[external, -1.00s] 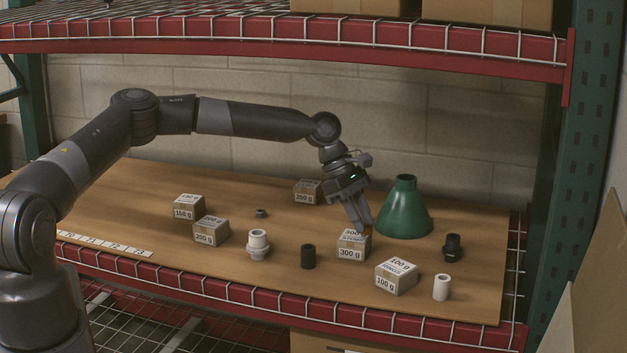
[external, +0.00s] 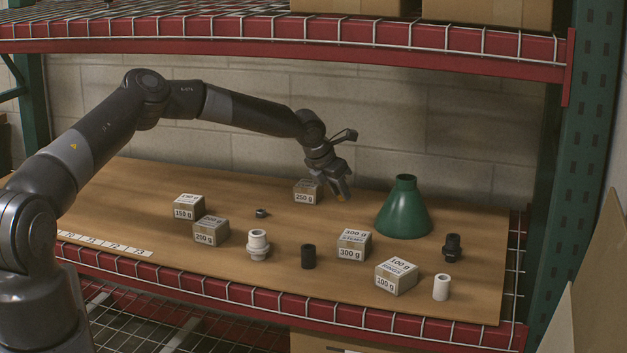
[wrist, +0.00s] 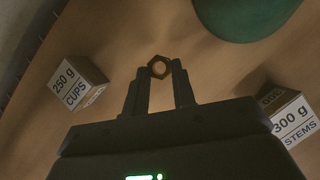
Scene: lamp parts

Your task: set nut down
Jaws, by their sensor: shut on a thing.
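A brassy hexagonal nut (wrist: 159,67) with a round hole is between my gripper's fingertips in the wrist view. My gripper (external: 342,195) is shut on it, fingers pointing down. In the external view the nut shows only as a small orange-brown spot at the fingertips. It is over the wooden board (external: 285,285), between the 250 g box (external: 307,192) and the green cone (external: 404,210). The exact height of the nut above the board is hard to tell.
The 300 g box (external: 354,246) stands in front of the gripper, with a 100 g box (external: 396,277) nearer the front. A dark nut (external: 261,213) lies on the board to the left. Bare board shows around the held nut in the wrist view.

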